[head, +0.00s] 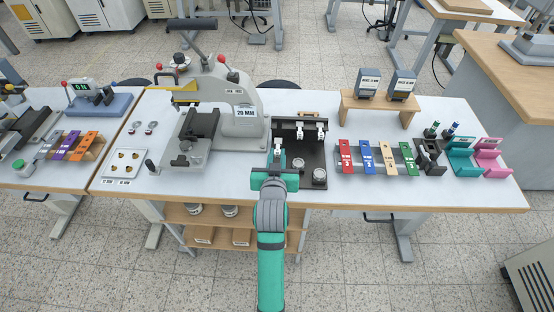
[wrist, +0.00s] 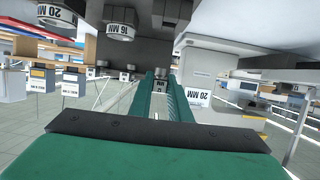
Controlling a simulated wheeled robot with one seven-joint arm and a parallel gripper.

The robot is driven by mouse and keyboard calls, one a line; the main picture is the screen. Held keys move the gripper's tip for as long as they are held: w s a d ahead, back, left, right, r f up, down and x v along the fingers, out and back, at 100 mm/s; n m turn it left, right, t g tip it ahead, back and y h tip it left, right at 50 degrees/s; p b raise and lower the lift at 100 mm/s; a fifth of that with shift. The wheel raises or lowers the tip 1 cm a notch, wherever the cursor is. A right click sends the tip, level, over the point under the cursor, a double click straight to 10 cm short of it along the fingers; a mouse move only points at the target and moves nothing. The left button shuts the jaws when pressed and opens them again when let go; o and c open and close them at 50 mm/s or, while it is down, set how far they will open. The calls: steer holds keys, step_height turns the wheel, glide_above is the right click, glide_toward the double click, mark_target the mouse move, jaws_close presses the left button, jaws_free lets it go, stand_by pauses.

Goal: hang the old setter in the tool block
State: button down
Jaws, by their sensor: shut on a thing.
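My gripper (head: 277,157) reaches over the left edge of the dark tool block (head: 312,154) beside the press. In the wrist view, its two green fingers (wrist: 160,92) run forward and are shut on a small grey piece with a light label, which I take for the old setter (wrist: 158,86). The label is too small to read. In the head view my gripper mostly hides the setter. Two light pieces stand at the back of the block, and round pieces stand nearer the front. The wrist view shows round pieces marked 16 MM (wrist: 121,25) and 20 MM (wrist: 57,15).
The grey press (head: 222,95), labelled 20 MM, stands close on the left. A rack of coloured plates (head: 375,158) stands to the right, with a wooden stand (head: 380,105) behind it. A white tray (head: 124,164) lies at the left. Bare table lies in front of the coloured rack.

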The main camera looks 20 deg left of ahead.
mark_target(278, 139)
steer(key=shift+w+a, duration=0.3)
steer(key=shift+w, duration=0.65)
steer(key=shift+w+a, duration=0.25)
steer(key=shift+w, duration=0.7)
steer(key=shift+w+a, duration=0.2)
steer(key=shift+w, duration=0.45)
steer(key=shift+w+a, duration=0.2)
steer(key=shift+w, duration=0.5)
steer(key=shift+w+a, duration=0.2)
steer(key=shift+w, duration=0.45)
steer(key=c, duration=1.6)
jaws_free()
steer(key=shift+o, duration=0.2)
steer(key=shift+s, duration=0.1)
steer(key=v, duration=1)
steer(key=shift+s+d+r, duration=0.15)
steer(key=shift+s, duration=0.15)
